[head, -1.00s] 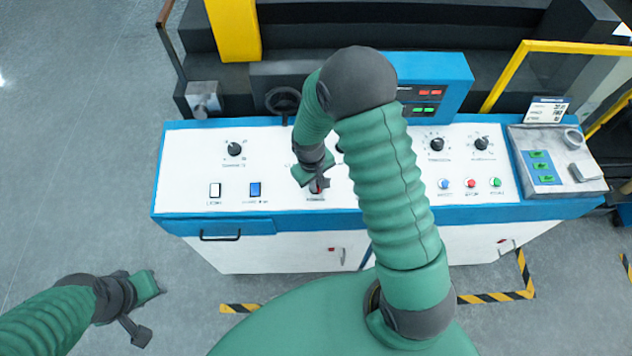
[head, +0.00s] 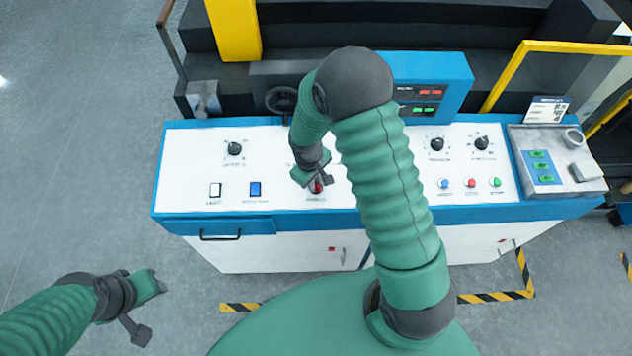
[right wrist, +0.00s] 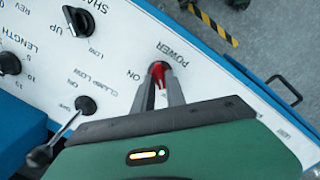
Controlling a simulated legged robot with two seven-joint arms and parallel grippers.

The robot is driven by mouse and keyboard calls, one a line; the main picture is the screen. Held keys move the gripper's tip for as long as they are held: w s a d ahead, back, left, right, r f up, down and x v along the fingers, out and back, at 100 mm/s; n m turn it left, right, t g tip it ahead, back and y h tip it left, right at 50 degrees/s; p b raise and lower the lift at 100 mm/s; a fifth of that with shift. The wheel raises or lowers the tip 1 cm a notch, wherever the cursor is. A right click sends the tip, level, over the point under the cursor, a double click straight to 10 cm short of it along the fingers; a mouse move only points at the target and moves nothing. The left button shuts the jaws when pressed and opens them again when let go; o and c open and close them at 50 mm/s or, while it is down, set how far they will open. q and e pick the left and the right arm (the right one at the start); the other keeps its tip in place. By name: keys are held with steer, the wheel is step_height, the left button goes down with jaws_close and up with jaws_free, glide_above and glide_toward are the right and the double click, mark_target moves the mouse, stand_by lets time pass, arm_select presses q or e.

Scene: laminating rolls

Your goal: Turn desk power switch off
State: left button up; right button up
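The red power switch (right wrist: 157,72) sits in the white panel below the "POWER" label in the right wrist view, with "ON" printed to its left. My right gripper (right wrist: 160,82) has its two fingers close on either side of the switch, apparently gripping it. In the head view the red switch (head: 317,188) shows just under my right gripper (head: 314,183), at the front middle of the desk. My left gripper (head: 152,286) is at the lower left, away from the desk; its fingers are not clear.
In the right wrist view a metal lever (right wrist: 62,130) lies left of my gripper. Floor at left is clear.

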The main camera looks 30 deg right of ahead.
steer(key=shift+o, duration=1.2)
steer(key=shift+f, duration=0.1)
steer(key=shift+s, duration=0.1)
steer(key=r, duration=0.5)
steer(key=a+r+b, duration=0.1)
steer(key=r, duration=0.5)
steer(key=a+r, duration=0.1)
steer(key=r, duration=0.4)
steer(key=shift+s+r+b, duration=0.1)
steer(key=shift+r+b, duration=0.15)
steer(key=shift+b, duration=0.05)
steer(key=shift+s, duration=0.1)
